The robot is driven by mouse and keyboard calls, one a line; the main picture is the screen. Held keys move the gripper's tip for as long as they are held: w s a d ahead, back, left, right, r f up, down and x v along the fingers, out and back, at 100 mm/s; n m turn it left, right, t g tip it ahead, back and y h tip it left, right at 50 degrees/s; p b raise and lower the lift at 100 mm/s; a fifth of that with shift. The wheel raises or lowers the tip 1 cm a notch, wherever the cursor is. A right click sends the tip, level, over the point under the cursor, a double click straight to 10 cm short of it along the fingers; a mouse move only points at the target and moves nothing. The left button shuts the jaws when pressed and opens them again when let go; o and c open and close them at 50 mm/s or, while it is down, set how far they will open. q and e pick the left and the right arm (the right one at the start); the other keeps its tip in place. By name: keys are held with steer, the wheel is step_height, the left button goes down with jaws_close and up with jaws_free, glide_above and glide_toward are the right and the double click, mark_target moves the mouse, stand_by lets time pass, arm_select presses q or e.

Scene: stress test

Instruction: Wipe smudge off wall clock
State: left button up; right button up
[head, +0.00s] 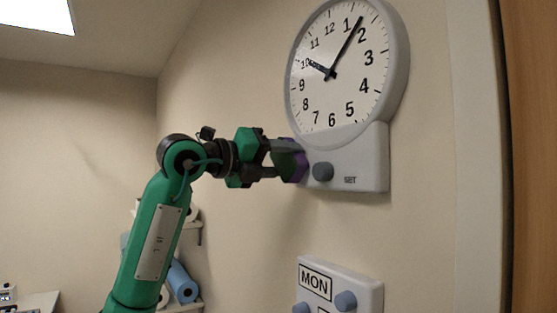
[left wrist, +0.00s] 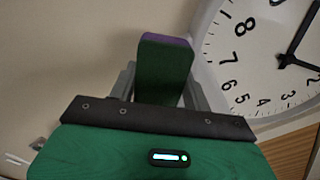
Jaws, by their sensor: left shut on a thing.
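The wall clock (head: 335,110) has a white face, a grey rim and a lower box with a knob (head: 322,172) and the word SET. Part of its face also shows in the left wrist view (left wrist: 262,60). My left gripper (head: 283,160) is shut on a dark green and purple block-like wiper (head: 291,163), which also shows in the left wrist view (left wrist: 163,72). In the head view the wiper overlaps the left edge of the clock's lower box; I cannot tell if it touches. I cannot make out a smudge on the face. My right gripper is not in view.
A panel marked MON (head: 340,282) with grey knobs is on the wall below the clock. A shelf with a blue roll (head: 182,282) stands behind my left arm. A brown wooden edge (head: 530,150) is at the far right. The wall left of the clock is bare.

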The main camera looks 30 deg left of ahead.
mark_target(292, 161)
arm_select(q)
steer(key=shift+d, duration=0.1)
steer(key=shift+s+d+f+b, duration=0.15)
steer(key=shift+s+d, duration=0.15)
steer(key=shift+d, duration=0.25)
steer(key=shift+s+d+r+b, duration=0.15)
steer(key=shift+s+d, duration=0.15)
steer(key=shift+d, duration=0.2)
steer(key=shift+s+d+f+b, duration=0.15)
steer(key=shift+s+d, duration=0.15)
steer(key=shift+d, duration=0.25)
steer(key=shift+a, duration=0.1)
steer(key=shift+w+a, duration=0.5)
steer(key=shift+a, duration=0.2)
steer(key=shift+w+a, duration=0.25)
steer(key=shift+a, duration=0.25)
steer(key=shift+w+a, duration=0.25)
steer(key=shift+a, duration=0.2)
steer(key=shift+s+d, duration=0.1)
steer(key=shift+s, duration=0.05)
steer(key=shift+s+a+b, duration=0.35)
steer(key=shift+s+b, duration=0.05)
steer(key=shift+s, duration=0.1)
steer(key=shift+b+v, duration=0.6)
steer(key=shift+v, duration=1.75)
